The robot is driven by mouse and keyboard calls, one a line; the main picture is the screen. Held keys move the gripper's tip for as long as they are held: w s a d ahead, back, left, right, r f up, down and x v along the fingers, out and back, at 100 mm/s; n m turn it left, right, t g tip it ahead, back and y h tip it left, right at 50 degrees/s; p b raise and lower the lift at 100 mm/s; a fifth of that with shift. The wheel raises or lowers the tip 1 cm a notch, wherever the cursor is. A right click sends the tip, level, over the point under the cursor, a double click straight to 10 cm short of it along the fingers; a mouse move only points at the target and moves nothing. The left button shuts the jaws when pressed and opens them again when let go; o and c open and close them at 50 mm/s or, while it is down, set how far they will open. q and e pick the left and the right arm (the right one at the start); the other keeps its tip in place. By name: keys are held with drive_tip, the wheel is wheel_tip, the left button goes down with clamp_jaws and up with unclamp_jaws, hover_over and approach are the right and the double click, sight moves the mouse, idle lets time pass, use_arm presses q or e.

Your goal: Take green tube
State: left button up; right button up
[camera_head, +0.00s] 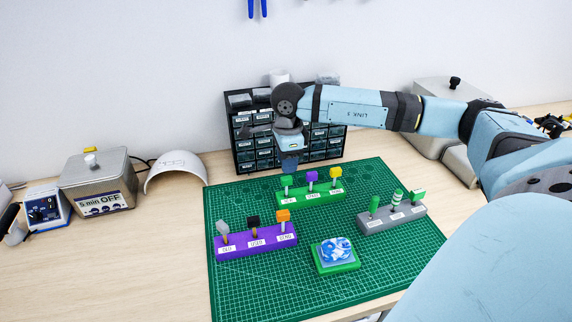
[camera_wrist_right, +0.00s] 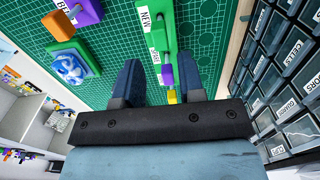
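The green rack (camera_head: 311,194) stands at the back of the cutting mat with a green-topped piece (camera_head: 287,181), a purple-topped piece (camera_head: 312,176) and a yellow-topped piece (camera_head: 336,173). The grey rack (camera_head: 392,219) to its right holds a plain green piece (camera_head: 374,204), a green-and-white striped piece (camera_head: 398,196) and a green block-topped piece (camera_head: 417,195). My right gripper (camera_head: 290,164) is above and behind the green rack's left end. In the right wrist view its fingers (camera_wrist_right: 160,78) are apart, with the purple and yellow pieces showing beyond the gap. My left gripper is out of view.
A purple rack (camera_head: 257,242) with grey, black and orange pieces is at front left. A blue-and-white object sits on a green base (camera_head: 337,266) in front. A drawer cabinet (camera_head: 243,152) stands behind my right gripper. The mat's (camera_head: 400,265) front right is clear.

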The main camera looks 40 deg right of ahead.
sight(287, 177)
wheel_tip(287, 177, down, 5)
drive_tip(key=b, duration=0.2)
drive_tip(key=shift+f+b, duration=0.2)
drive_tip(key=shift+b, duration=0.2)
drive_tip(key=c, duration=0.6)
clamp_jaws()
drive_tip(key=shift+r+p, duration=0.4)
drive_tip(key=shift+r, duration=0.4)
drive_tip(key=shift+r+p, duration=0.3)
drive_tip(key=shift+r, duration=0.45)
